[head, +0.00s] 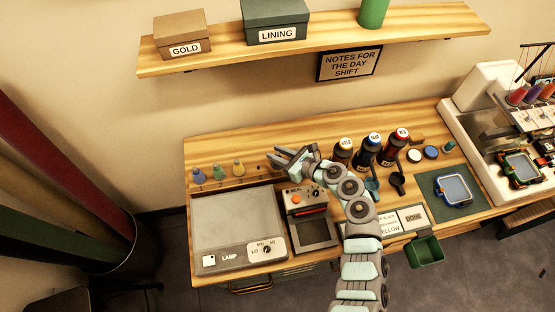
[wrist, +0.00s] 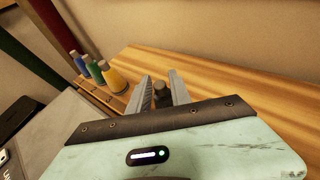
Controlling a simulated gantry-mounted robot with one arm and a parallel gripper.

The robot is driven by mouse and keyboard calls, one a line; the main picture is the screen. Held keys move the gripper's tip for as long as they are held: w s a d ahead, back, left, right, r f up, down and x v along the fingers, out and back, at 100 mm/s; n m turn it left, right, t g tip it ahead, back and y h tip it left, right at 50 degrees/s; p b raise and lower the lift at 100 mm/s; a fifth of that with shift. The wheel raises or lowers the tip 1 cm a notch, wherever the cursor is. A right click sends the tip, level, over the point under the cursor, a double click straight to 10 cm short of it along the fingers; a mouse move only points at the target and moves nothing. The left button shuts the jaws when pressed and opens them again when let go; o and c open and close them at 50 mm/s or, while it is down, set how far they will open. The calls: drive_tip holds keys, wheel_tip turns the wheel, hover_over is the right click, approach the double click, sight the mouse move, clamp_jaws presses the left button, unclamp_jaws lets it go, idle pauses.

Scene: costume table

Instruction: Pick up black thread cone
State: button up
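A dark, narrow-topped object (wrist: 161,96), which looks like the black thread cone, stands between my gripper's fingers in the wrist view. Only its upper part shows; my gripper body covers the rest. My gripper (wrist: 161,88) is open, with one finger on each side of it. I cannot tell whether either finger touches it. In the head view my gripper (head: 279,157) is spread low over the back of the table, right of the numbered cones, and the black cone is not clearly visible there.
Blue (head: 198,174), green (head: 219,171) and yellow (head: 238,168) thread cones stand in a row left of my gripper. The lamp box (head: 238,225) and a small device with an orange knob (head: 305,200) are in front. Several bottles (head: 367,150) stand to the right.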

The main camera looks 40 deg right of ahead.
clamp_jaws()
idle(0.3)
